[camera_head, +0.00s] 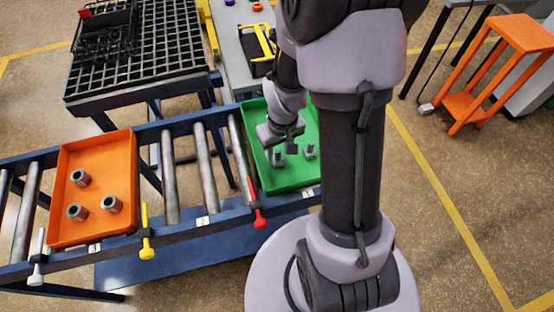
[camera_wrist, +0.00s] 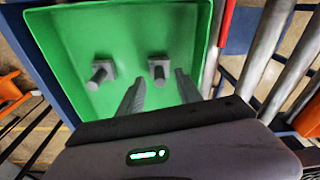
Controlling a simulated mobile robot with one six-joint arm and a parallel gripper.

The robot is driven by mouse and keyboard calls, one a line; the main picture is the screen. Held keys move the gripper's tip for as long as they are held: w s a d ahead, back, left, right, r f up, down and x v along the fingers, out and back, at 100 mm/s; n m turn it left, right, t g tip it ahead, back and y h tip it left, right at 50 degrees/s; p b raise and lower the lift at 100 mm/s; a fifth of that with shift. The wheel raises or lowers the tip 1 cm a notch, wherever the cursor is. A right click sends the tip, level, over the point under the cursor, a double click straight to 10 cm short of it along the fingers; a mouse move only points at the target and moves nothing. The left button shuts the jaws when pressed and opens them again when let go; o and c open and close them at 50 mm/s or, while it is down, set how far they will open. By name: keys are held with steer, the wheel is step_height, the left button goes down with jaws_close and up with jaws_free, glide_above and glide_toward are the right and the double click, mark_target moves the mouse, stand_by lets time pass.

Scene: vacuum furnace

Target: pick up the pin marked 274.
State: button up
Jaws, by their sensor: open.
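The green tray (camera_head: 265,118) sits on the roller conveyor and holds two grey pins with square bases. One pin (camera_head: 278,158) is at the left and the other (camera_head: 310,151) at the right in the head view. The wrist view shows both, one pin (camera_wrist: 101,72) at left and one (camera_wrist: 158,70) at right. No marking is legible, so I cannot tell which is 274. My gripper (camera_head: 291,148) is over the tray. In the wrist view my gripper (camera_wrist: 159,77) is open and empty, its fingers pointing toward the right pin.
An orange tray (camera_head: 67,190) with three grey hollow cylindrical parts (camera_head: 112,204) is on the conveyor at left. Bare rollers (camera_head: 203,160) lie between the trays. Red (camera_head: 259,217), yellow (camera_head: 146,246) and white levers line the front rail. An orange stool (camera_head: 520,40) stands at right.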

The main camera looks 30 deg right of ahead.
steer(key=shift+w+f, duration=0.2)
steer(key=shift+f, duration=0.9)
steer(key=shift+r, duration=0.15)
jaws_close()
stand_by(0.4)
